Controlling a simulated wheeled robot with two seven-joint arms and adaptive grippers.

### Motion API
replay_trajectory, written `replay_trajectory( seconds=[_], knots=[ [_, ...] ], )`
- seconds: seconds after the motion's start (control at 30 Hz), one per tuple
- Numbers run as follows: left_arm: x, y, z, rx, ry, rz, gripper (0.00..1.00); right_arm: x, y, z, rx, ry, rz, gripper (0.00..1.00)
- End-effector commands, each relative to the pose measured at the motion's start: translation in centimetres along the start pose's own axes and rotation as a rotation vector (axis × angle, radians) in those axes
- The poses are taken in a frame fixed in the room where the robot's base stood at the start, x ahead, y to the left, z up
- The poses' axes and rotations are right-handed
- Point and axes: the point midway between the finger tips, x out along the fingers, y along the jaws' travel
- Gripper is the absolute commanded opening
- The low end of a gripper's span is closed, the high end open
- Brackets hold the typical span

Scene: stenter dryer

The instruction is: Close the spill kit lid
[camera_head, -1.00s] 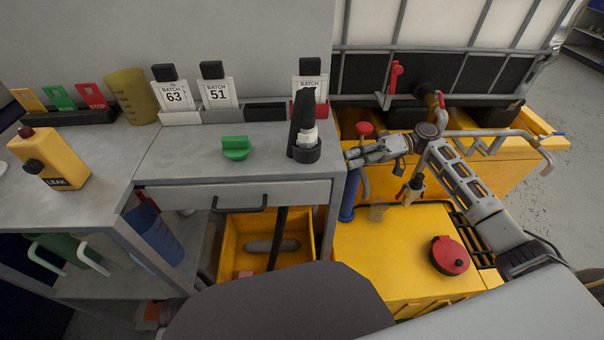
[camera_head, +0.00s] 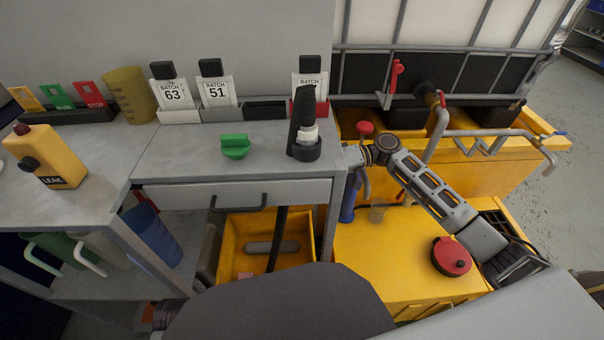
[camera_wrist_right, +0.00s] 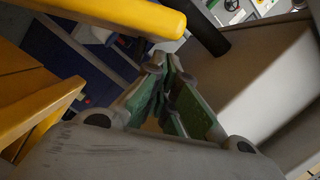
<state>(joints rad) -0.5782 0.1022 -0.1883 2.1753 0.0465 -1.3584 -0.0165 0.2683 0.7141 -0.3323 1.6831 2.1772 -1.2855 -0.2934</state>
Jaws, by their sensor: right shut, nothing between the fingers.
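An open yellow bin (camera_head: 228,262), apparently the spill kit, stands under the bench drawer with a grey roll (camera_head: 272,247) inside. I cannot clearly make out its lid. My right arm's wrist (camera_head: 384,149) is at the bench's right end, above the yellow containment unit. Its fingers are hidden in the head view. In the right wrist view my right gripper (camera_wrist_right: 163,80) has its green-padded fingers together and empty. A rounded yellow bar (camera_wrist_right: 120,15) is beyond them; I cannot tell which thing it belongs to. My left gripper is not in view.
The bench (camera_head: 185,150) and its drawer (camera_head: 290,194) overhang the bin. A dark hose (camera_head: 278,240) hangs in front of it. A blue cylinder (camera_head: 349,200) stands by the bench leg. A yellow box (camera_head: 375,262) with a red cap (camera_head: 451,256) is right of the bin.

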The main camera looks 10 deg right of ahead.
Motion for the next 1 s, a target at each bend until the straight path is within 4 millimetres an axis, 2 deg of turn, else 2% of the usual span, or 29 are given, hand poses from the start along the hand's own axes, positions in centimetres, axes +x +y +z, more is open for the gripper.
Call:
replay_trajectory(
  seconds=[0.1, 0.3, 0.77, 1.0],
  knots=[
    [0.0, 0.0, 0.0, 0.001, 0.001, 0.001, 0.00, 1.2, 0.0, 0.0, -0.001, 0.000, 0.000, 0.00],
    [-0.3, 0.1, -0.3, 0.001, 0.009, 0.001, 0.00, 2.1, 0.0, 0.0, 0.000, 0.001, 0.000, 0.00],
    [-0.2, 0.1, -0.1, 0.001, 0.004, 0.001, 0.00, 2.3, 0.0, 0.1, -0.002, 0.000, 0.001, 0.00],
    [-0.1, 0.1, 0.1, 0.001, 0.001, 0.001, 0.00, 2.6, 0.0, 1.4, -0.035, -0.001, 0.009, 0.00]
  ],
)
